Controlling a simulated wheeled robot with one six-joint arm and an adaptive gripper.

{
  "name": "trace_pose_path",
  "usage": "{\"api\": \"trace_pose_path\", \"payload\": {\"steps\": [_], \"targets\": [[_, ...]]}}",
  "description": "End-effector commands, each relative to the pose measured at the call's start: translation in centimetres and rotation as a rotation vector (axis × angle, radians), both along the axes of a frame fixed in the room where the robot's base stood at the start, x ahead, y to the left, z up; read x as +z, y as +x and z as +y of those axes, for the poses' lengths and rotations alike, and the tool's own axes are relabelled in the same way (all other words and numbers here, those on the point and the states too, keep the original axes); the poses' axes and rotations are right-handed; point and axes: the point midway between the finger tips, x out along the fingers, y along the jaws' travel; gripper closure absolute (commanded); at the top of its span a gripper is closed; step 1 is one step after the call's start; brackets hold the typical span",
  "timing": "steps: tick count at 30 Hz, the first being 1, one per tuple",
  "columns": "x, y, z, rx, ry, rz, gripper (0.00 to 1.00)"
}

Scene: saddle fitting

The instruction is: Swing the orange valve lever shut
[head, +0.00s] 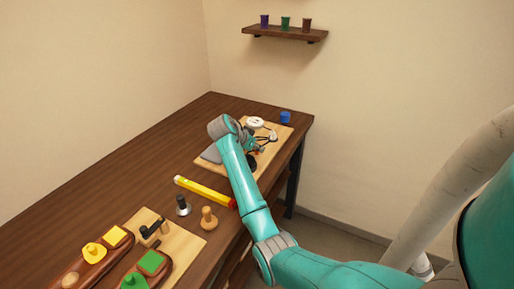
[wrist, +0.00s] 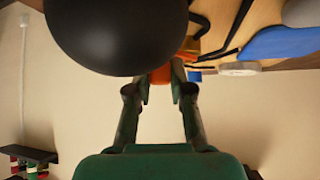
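In the wrist view, an orange part (wrist: 162,73), which looks like the valve lever, shows between the ends of my gripper's fingers (wrist: 163,78). A large black ball (wrist: 115,35) close to the camera covers part of the orange part and of the left fingertip. The two fingers stand apart along their length, but I cannot tell whether they press on the orange part. In the head view, my gripper (head: 262,144) is low over the right side of the far wooden board (head: 212,166). My arm hides part of that board, and the lever is not clear there.
A yellow and red bar (head: 203,191) lies on the brown table (head: 155,153) beside my arm. A black-topped metal peg (head: 183,206) and a wooden knob (head: 208,218) stand nearer. A blue cup (head: 285,117) stands at the back.

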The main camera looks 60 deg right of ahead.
Motion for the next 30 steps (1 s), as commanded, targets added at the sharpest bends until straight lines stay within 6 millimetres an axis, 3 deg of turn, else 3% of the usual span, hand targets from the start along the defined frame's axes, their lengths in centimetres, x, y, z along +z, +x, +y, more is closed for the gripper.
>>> {"api": "trace_pose_path", "payload": {"steps": [14,30], "targets": [[0.0,-0.3,-0.2,0.073,-0.001,-0.002,1.0],[0.0,-1.8,-2.0,0.524,-0.002,-0.003,1.0]]}}
